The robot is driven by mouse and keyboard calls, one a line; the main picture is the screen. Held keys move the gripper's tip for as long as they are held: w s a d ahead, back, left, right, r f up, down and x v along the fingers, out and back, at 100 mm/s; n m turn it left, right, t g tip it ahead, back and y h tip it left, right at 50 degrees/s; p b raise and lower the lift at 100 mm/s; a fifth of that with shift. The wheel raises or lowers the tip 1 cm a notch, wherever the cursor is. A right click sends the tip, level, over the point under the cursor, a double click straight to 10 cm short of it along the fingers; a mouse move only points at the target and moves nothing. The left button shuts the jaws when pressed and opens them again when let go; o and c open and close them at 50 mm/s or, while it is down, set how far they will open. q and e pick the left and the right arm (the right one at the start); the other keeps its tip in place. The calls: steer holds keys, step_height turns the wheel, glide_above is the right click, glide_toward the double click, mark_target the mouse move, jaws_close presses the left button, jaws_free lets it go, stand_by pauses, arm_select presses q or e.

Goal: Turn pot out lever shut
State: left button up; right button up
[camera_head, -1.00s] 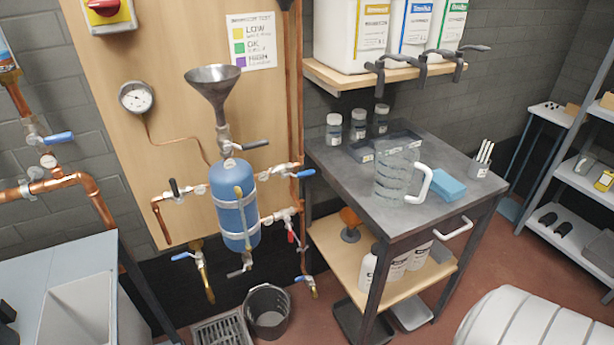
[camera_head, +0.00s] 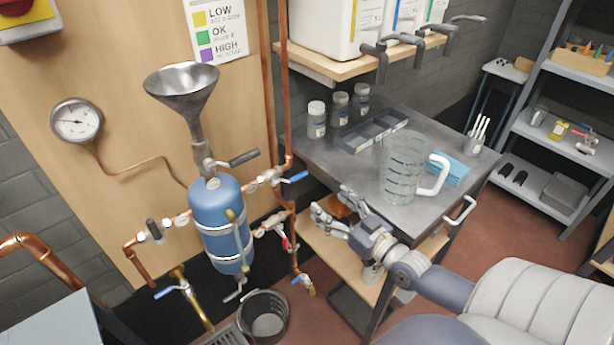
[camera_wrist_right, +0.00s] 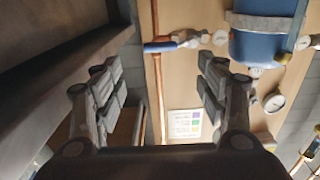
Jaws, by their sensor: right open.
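The blue pot (camera_head: 222,222) hangs on the wooden board under a metal funnel (camera_head: 186,88). Around it are a black lever (camera_head: 244,158) below the funnel, a black-handled valve on the left (camera_head: 154,230), a blue lever on the upper right (camera_head: 294,178), a red lever on the lower right (camera_head: 286,241) and a grey lever at the bottom (camera_head: 234,292). No label shows which is the pot out lever. My right gripper (camera_head: 333,204) is open and empty, right of the pot and apart from it. In the wrist view, a blue lever (camera_wrist_right: 160,47) shows beyond the open fingers.
A metal table (camera_head: 310,156) with a glass jug (camera_head: 400,170) stands close beside my right gripper. A bucket (camera_head: 264,318) stands below the pot. A copper pipe (camera_head: 267,90) runs up the board's right edge. A gauge (camera_head: 77,120) is at the left.

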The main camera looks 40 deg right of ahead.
mark_target(301, 177)
steer(key=w, duration=0.9)
steer(key=shift+w+a+r, duration=0.1)
steer(key=shift+w+a, duration=0.2)
steer(key=shift+a, duration=0.05)
steer(key=shift+w, duration=0.45)
arm_select(q)
steer(key=shift+s+d+r, duration=0.1)
steer(key=shift+s+d, duration=0.05)
steer(key=shift+s, duration=0.05)
arm_select(e)
steer(key=shift+w, duration=0.1)
arm_select(q)
steer(key=shift+s, duration=0.1)
arm_select(e)
steer(key=shift+c, duration=0.8)
steer(key=shift+r, duration=0.1)
steer(key=c, duration=1.2)
arm_select(q)
steer(key=shift+s, duration=0.15)
arm_select(e)
steer(key=shift+c, duration=0.2)
